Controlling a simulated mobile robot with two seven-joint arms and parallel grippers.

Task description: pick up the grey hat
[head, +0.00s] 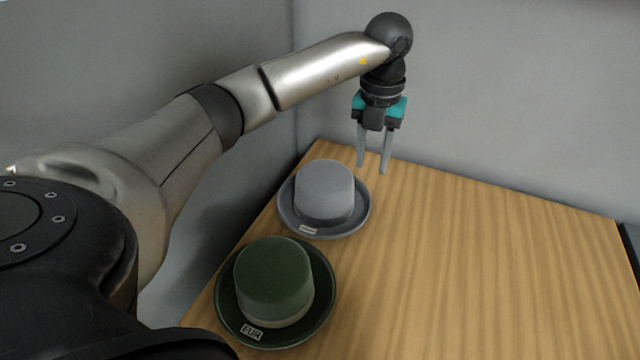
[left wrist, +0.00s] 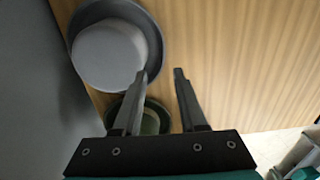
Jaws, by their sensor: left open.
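The grey hat (head: 324,190) sits brim-down on the wooden table, near its far left corner in the head view. It also shows at the upper left of the left wrist view (left wrist: 106,54). My left gripper (head: 371,168) is open and empty, pointing down, above and to the right of the grey hat in the head view. In the left wrist view its two fingers (left wrist: 160,72) are apart, with one fingertip overlapping the edge of the hat. They do not hold it.
A dark green hat (head: 273,281) with an EUR tag sits in front of the grey hat. The wooden table (head: 480,260) is clear to the right. Grey walls (head: 500,90) stand behind and to the left of the table.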

